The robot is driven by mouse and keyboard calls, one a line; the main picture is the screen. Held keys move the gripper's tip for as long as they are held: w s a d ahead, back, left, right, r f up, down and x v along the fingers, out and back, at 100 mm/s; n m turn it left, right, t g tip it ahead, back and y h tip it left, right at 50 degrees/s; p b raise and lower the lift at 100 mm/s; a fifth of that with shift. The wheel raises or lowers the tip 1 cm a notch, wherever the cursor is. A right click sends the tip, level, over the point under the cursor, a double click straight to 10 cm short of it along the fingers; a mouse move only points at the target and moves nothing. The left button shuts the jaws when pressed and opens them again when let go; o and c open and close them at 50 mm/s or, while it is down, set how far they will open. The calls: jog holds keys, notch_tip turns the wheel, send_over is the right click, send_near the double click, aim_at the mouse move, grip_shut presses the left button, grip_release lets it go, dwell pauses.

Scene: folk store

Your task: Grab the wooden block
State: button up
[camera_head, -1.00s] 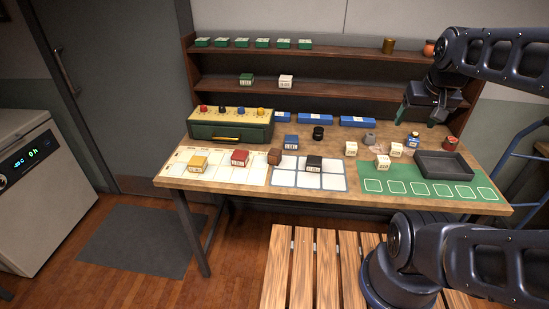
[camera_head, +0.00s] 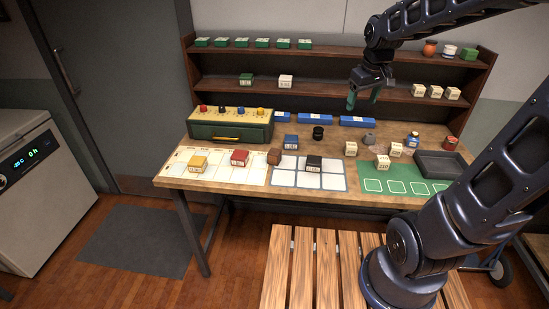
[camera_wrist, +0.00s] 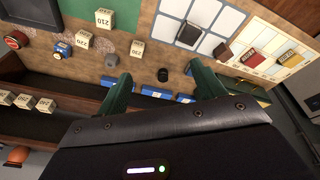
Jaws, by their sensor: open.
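The wooden block (camera_head: 274,157) is a small brown cube on the workbench, between the red box and the white-squared mat. It also shows in the wrist view (camera_wrist: 222,52), toward the upper right. My gripper (camera_head: 363,101) is open and empty. It hangs in the air in front of the shelves, to the right of the block and well apart from it. In the wrist view its two green fingers (camera_wrist: 160,72) are spread, with bench surface visible between them.
A red box (camera_head: 240,158) stands left of the block, and a blue box (camera_head: 291,142) and a black box (camera_head: 314,163) to its right. A green case (camera_head: 230,130) is behind it. Several cream cubes and a dark tray (camera_head: 440,165) occupy the right side.

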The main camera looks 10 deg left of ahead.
jog(key=w+a+f+n+g, duration=0.1)
jog(key=w+a+f+n, duration=0.2)
jog(key=a, duration=0.4)
jog(key=w+a+f+n+g, duration=0.1)
jog(key=w+a+f+n, duration=0.1)
jog(key=w+a+f, duration=0.3)
jog(key=n, duration=0.4)
send_over(274, 151)
notch_tip(274, 151, down, 10)
jog(key=shift+g+h, duration=0.3)
jog(key=shift+g, duration=0.1)
jog(key=f, duration=0.5)
jog(key=shift+s+d+f, duration=0.1)
jog(key=shift+s+f, duration=0.25)
jog(key=shift+s, duration=0.05)
jog(key=shift+w+f, duration=0.2)
jog(key=shift+f, duration=1.15)
jog(key=shift+w+f, duration=0.15)
jog(key=shift+f, duration=1.2)
jog(key=shift+c, duration=0.2)
jog(key=c, duration=1)
